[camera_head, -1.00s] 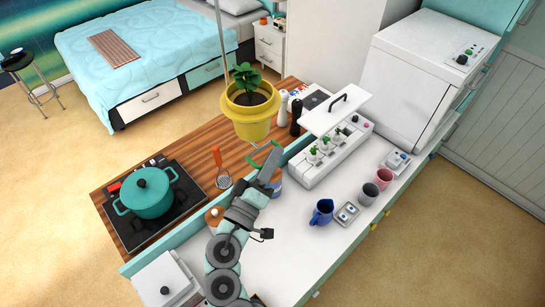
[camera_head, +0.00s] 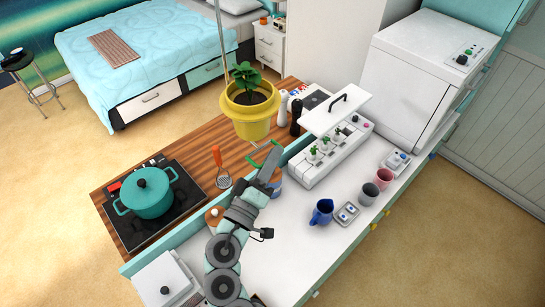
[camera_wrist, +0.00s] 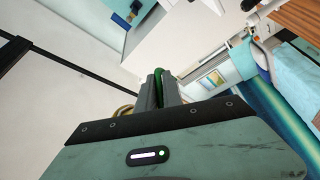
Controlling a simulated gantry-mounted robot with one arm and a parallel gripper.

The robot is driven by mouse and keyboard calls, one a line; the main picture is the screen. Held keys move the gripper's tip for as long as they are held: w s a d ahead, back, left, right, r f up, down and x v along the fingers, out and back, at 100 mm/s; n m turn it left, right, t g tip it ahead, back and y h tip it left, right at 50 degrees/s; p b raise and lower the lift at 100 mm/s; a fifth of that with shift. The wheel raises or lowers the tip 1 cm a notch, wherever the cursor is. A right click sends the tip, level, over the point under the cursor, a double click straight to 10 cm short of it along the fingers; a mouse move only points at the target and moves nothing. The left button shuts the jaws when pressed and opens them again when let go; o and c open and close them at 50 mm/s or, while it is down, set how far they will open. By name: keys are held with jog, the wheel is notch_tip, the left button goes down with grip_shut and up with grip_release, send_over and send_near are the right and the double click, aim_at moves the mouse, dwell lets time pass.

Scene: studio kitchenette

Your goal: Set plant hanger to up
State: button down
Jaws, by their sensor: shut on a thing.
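The plant hanger is a yellow pot (camera_head: 250,124) with a leafy green plant (camera_head: 246,77), hung from a thin pole (camera_head: 221,30) above the wooden counter. A green handle (camera_head: 254,164) sits just below the pot. My gripper (camera_head: 268,158) is below and slightly right of the pot, with its fingers shut across the green handle. Green ends show on both sides of the fingers. In the wrist view, a bit of the green handle (camera_wrist: 159,74) shows between the fingers. A tan-yellow curved edge, possibly the pot, is partly hidden behind the gripper there.
A teal pot (camera_head: 148,195) stands on the black stove at left. A whisk-like utensil (camera_head: 219,168) and dark and white shakers (camera_head: 295,116) are nearby. A white planter box (camera_head: 325,155), mugs (camera_head: 369,193) and a blue jug (camera_head: 321,212) stand on the white counter.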

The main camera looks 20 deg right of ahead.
notch_tip(320, 180, up, 4)
jog(key=shift+r+p, duration=0.2)
jog(key=shift+p, duration=0.35)
jog(key=c, duration=1.5)
grip_release()
jog(key=shift+f, duration=0.1)
jog(key=b+v, duration=0.4)
jog(key=v, duration=0.6)
jog(key=shift+s+a+f, duration=0.15)
jog(key=shift+s+a, duration=0.1)
jog(key=shift+a, duration=0.05)
